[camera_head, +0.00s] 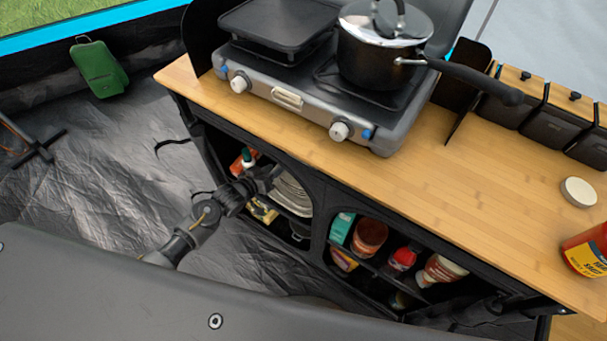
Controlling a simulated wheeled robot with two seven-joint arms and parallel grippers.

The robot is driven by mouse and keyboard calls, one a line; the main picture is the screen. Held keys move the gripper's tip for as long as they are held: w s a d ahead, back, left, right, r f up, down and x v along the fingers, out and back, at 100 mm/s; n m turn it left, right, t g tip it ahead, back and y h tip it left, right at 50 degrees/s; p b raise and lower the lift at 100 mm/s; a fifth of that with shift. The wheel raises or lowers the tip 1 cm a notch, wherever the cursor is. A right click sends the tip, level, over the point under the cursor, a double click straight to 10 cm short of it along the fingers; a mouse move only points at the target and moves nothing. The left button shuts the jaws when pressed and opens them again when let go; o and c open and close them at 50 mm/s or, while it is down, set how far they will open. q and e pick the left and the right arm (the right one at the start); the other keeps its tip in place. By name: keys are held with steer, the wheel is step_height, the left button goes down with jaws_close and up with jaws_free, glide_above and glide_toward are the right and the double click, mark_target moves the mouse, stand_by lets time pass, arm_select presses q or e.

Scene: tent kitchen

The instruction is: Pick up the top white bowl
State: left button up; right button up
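A stack of white bowls or plates (293,195) sits on a shelf in the left opening of the cabinet under the wooden counter. Its top is partly hidden by the counter edge and my gripper, so I cannot make out the top bowl separately. My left gripper (266,181) reaches into this opening, at the left side of the stack. Its fingers are dark and small against the dark shelf. I cannot tell whether they are open, shut, or touching the stack. My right gripper is not in view.
The wooden counter (500,190) overhangs the openings. A stove (300,85) with a pot (375,55) stands on it. A dark divider separates the right shelves, which hold jars (369,236) and boxes. A green container (99,68) lies on the floor at left.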

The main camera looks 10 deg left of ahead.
arm_select(q)
steer(key=shift+x, duration=1.15)
jaws_close()
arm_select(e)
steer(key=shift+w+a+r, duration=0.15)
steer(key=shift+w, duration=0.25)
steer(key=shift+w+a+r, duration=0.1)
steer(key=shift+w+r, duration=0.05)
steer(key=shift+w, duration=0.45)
